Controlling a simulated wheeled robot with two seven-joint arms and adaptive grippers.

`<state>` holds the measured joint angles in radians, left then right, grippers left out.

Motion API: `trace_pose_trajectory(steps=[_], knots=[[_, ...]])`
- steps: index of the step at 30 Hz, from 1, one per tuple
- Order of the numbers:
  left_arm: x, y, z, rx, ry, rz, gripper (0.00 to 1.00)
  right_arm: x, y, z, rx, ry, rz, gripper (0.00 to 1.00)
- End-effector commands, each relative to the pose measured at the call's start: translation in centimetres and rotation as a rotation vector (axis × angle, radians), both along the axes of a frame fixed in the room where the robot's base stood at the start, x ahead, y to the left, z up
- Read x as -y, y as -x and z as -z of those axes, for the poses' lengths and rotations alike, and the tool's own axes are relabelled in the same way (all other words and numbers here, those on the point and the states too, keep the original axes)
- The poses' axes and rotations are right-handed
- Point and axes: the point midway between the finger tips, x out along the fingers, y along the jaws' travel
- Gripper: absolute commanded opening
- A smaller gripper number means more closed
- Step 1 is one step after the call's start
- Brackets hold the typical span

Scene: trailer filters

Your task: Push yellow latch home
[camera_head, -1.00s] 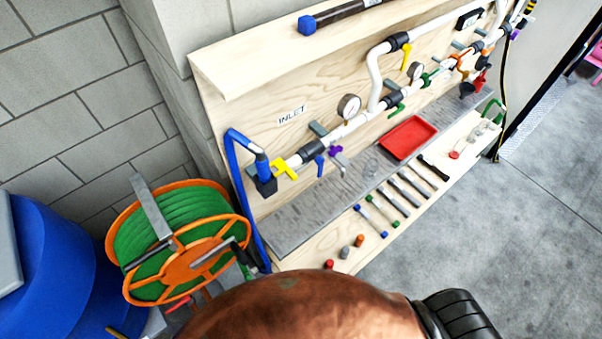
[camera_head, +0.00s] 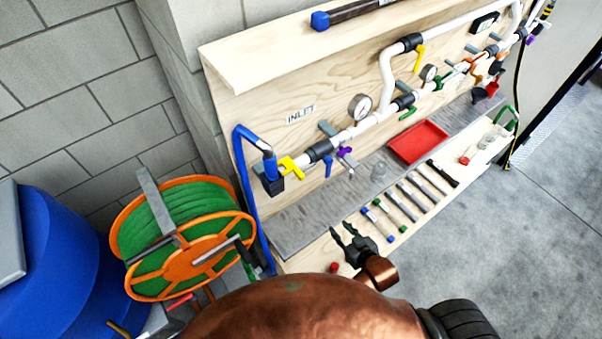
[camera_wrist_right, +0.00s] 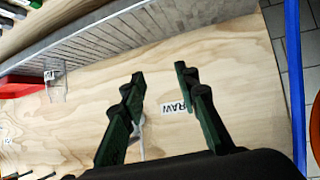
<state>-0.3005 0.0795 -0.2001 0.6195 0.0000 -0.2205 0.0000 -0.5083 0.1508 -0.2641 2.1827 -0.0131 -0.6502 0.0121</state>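A yellow two-armed piece (camera_head: 291,167), which looks like the latch, sits on the white pipe at the inlet end, beside the blue hose fitting. Another yellow handle (camera_head: 418,58) hangs from the upper pipe; I cannot tell for certain which one is the latch. My right gripper (camera_head: 343,231) is over the front shelf, below and right of the inlet latch and well apart from it. Its dark green fingers are spread with nothing between them, as the right wrist view (camera_wrist_right: 160,72) also shows. The latch is not seen in that view. My left gripper is not in view.
A red tray (camera_head: 418,142) lies on the grey ledge (camera_head: 300,218). Several tools (camera_head: 412,199) and a red cap (camera_head: 334,267) lie on the front shelf. A blue hose (camera_head: 246,200) and an orange reel (camera_head: 180,262) stand at left. A purple handle (camera_head: 345,151) is near the latch.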

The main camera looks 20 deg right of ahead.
Motion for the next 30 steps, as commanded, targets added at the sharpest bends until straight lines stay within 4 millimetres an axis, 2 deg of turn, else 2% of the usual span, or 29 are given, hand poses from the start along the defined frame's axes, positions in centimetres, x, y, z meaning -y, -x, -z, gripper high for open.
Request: trace_pose_trajectory(steps=[3, 7, 12, 15, 18, 22, 30], knots=[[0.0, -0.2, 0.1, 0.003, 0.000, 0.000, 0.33, -2.5, -2.3, -5.1, 0.190, -0.040, -0.045, 0.29], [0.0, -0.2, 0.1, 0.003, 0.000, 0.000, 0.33, -5.4, -3.7, -11.5, 0.424, -0.103, -0.098, 0.29], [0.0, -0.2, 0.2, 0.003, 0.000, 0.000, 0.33, -8.5, -3.2, -19.9, 0.721, -0.198, -0.161, 0.29], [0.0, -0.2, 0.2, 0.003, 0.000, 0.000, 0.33, -9.5, -2.3, -23.2, 0.840, -0.241, -0.183, 0.29], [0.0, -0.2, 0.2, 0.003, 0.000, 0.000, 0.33, -10.0, -1.6, -25.0, 0.907, -0.267, -0.195, 0.29], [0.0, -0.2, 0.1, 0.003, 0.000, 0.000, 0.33, -10.4, -1.9, -26.2, 0.939, -0.278, -0.201, 0.29], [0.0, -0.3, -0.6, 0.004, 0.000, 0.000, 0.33, -11.6, -5.5, -27.9, 0.940, -0.279, -0.199, 0.29]])
